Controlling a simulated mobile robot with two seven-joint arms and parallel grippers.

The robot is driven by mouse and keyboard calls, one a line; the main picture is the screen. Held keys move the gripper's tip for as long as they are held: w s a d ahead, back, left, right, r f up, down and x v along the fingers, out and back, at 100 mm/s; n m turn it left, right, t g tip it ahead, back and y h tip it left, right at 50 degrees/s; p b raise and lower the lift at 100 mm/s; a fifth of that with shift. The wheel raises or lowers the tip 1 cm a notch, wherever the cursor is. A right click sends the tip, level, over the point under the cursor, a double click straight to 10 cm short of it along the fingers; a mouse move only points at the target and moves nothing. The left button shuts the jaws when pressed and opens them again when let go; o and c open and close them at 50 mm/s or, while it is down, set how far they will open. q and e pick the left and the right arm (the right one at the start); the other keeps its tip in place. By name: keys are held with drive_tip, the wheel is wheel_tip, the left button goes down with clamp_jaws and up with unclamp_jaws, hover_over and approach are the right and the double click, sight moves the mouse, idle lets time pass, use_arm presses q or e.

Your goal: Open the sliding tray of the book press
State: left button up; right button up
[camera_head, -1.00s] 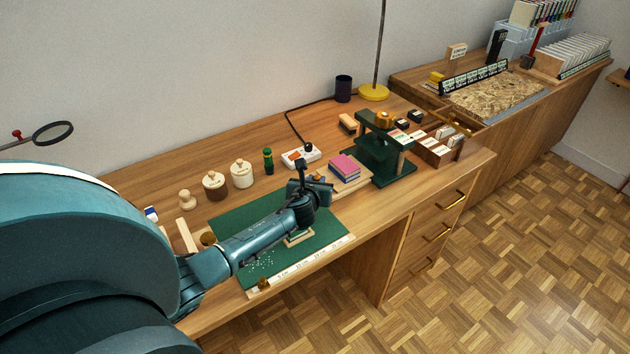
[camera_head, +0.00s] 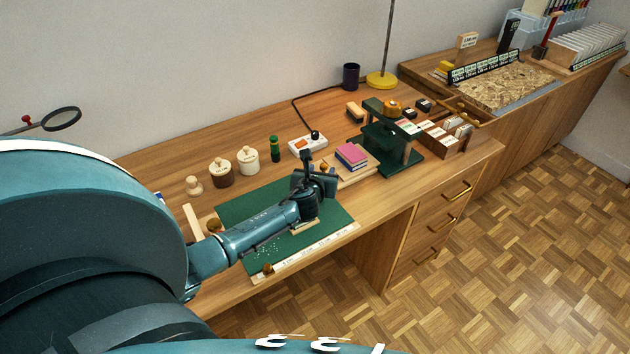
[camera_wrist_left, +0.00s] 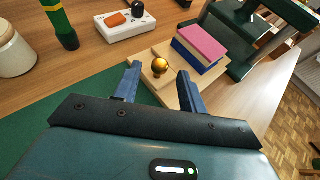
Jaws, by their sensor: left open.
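The green book press (camera_head: 405,161) stands near the right end of the desk. Its sliding tray (camera_head: 362,174) is a light wooden board at the press's left side, with pink and blue books (camera_head: 351,155) on it. In the left wrist view the tray (camera_wrist_left: 211,78) carries a round brass knob (camera_wrist_left: 160,66) at its near end. My left gripper (camera_head: 324,174) is open, its fingers pointing at the tray. In the left wrist view the knob shows between the open fingers (camera_wrist_left: 158,78); contact cannot be told. My right gripper is not in view.
A green cutting mat (camera_head: 240,211) with a ruler lies under my left forearm. A wooden card box (camera_head: 447,137) is right of the press.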

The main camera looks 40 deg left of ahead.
use_arm(q)
drive_tip(key=p+v, duration=0.1)
drive_tip(key=v, duration=1)
drive_tip(key=shift+s+r, duration=0.15)
drive_tip(key=s+d+n+g, duration=0.1)
drive_tip(key=s+n, duration=0.1)
drive_tip(key=n, duration=0.1)
drive_tip(key=s+d+f+n, duration=0.1)
drive_tip(key=s+n, duration=0.1)
drive_tip(key=s+d+n+g, duration=0.1)
drive_tip(key=s+n, duration=0.1)
drive_tip(key=n, duration=0.1)
drive_tip(key=shift+d+f+n+g+h, duration=0.15)
drive_tip(key=shift+d+n+g+h, duration=0.15)
drive_tip(key=shift+d+h, duration=0.1)
drive_tip(key=s+d+r+n+g+h, duration=0.1)
drive_tip(key=s+d+n+g+h, duration=0.2)
drive_tip(key=s+n, duration=0.65)
drive_tip(key=s+d+r+n+g+h, duration=0.25)
drive_tip(key=s+d+n, duration=0.35)
drive_tip(key=s+n, duration=0.4)
drive_tip(key=w+d+f+t+h, duration=0.2)
drive_tip(key=w+d+f+t, duration=0.3)
drive_tip(key=f, duration=0.4)
drive_tip(key=shift+w+d+f+n+t, duration=0.25)
drive_tip(key=shift+w+d+n+t, duration=0.1)
drive_tip(key=shift+w, duration=0.2)
